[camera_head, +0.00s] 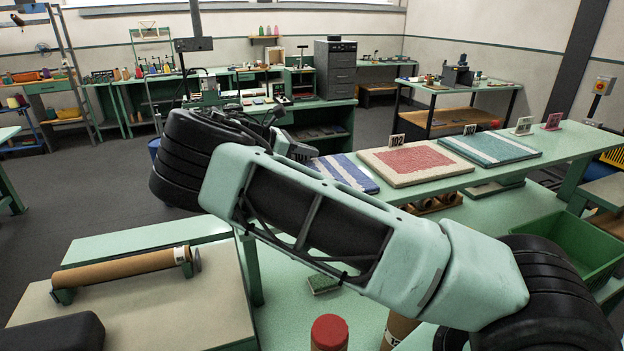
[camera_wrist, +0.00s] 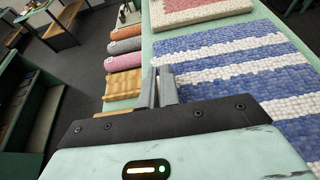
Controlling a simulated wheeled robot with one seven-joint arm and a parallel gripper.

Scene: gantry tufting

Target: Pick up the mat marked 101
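A blue and white striped mat (camera_head: 345,172) lies on the green bench, left of the red-centred mat. No number is readable on or by it; my arm hides part of that area. In the wrist view the striped mat (camera_wrist: 245,85) fills the right side, its near part hidden by my gripper. My gripper (camera_wrist: 163,84) has its two fingers close together, with nothing seen between them. They are beside the mat's left edge; whether they touch it I cannot tell. In the head view my arm hides the fingers.
The red-centred mat (camera_head: 408,161) has card 102 (camera_head: 397,141) behind it; a teal striped mat (camera_head: 490,148) lies further right. Several rolls (camera_wrist: 125,63) lie beside the bench. A green crate (camera_head: 570,245) and a cardboard roll (camera_head: 125,267) are nearer.

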